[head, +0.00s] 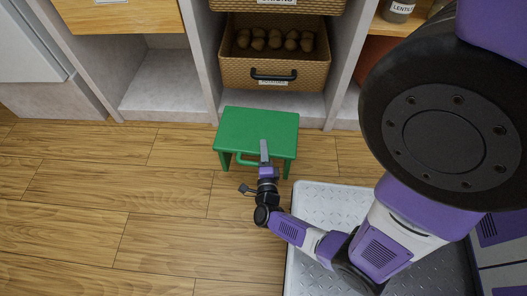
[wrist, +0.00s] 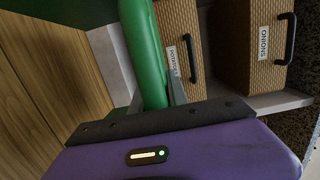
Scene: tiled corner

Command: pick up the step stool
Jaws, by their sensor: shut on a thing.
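The green step stool (head: 257,127) stands upright on the wooden floor, in front of the shelf unit. My gripper (head: 264,150) is at the stool's front edge in the head view. In the wrist view a rounded green bar of the stool (wrist: 146,55) runs down between the fingers of my gripper (wrist: 165,95), which is shut on it. The gripper's base hides the lower end of the bar. In the head view a low green bar also shows under the seat, partly behind my gripper.
A wicker basket of potatoes (head: 275,72) sits on the shelf behind the stool. In the wrist view an onions basket (wrist: 263,45) is at upper right. Pale shelf dividers (head: 205,55) stand close behind. The wooden floor (head: 110,215) to the left is clear.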

